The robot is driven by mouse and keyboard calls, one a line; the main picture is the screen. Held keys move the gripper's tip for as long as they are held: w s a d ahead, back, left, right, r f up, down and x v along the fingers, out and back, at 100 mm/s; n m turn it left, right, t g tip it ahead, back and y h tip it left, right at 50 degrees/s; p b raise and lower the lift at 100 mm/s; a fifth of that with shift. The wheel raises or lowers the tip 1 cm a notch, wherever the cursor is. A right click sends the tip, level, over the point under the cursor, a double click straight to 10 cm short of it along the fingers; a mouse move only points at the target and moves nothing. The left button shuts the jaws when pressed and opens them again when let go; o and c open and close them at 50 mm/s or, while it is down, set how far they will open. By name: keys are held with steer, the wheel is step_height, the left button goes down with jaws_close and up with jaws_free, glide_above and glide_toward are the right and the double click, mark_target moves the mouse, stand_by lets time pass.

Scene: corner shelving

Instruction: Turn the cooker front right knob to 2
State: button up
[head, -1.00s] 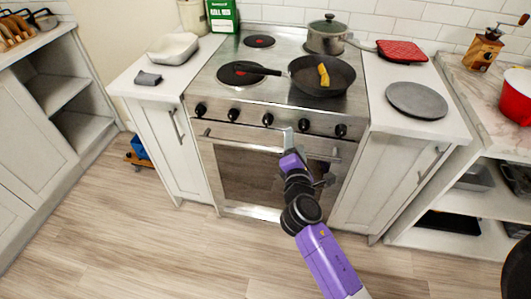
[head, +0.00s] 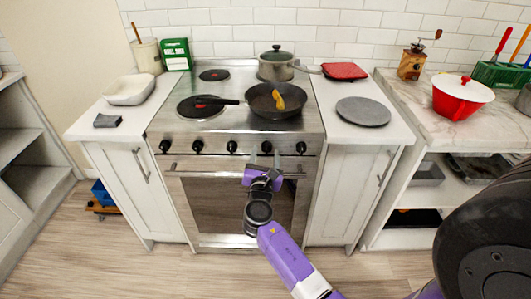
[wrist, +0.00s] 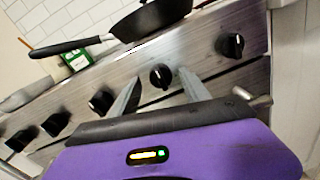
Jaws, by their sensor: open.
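The cooker (head: 176,132) has a row of several black knobs along its steel front panel. Labels are too small to read, so I cannot tell which one is the front right knob. My gripper (head: 264,165) is open, in front of the panel, at the second knob from the right (head: 266,147). In the wrist view, that knob (wrist: 160,76) appears between the two spread fingers of my gripper (wrist: 160,86); I cannot tell if they touch it. The rightmost knob (head: 301,148) shows clear, also in the wrist view (wrist: 230,45).
The oven handle (head: 215,174) runs just below the knobs. A black pan (head: 272,112) with a yellow item stands on the hob, its handle pointing left. A lidded pot (head: 276,68) is behind it. Counters flank the cooker; a grey round plate (head: 363,111) lies on the right one.

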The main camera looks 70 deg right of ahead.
steer(key=shift+w+d, duration=0.15)
steer(key=shift+d, duration=0.35)
steer(key=shift+c, duration=0.4)
jaws_close()
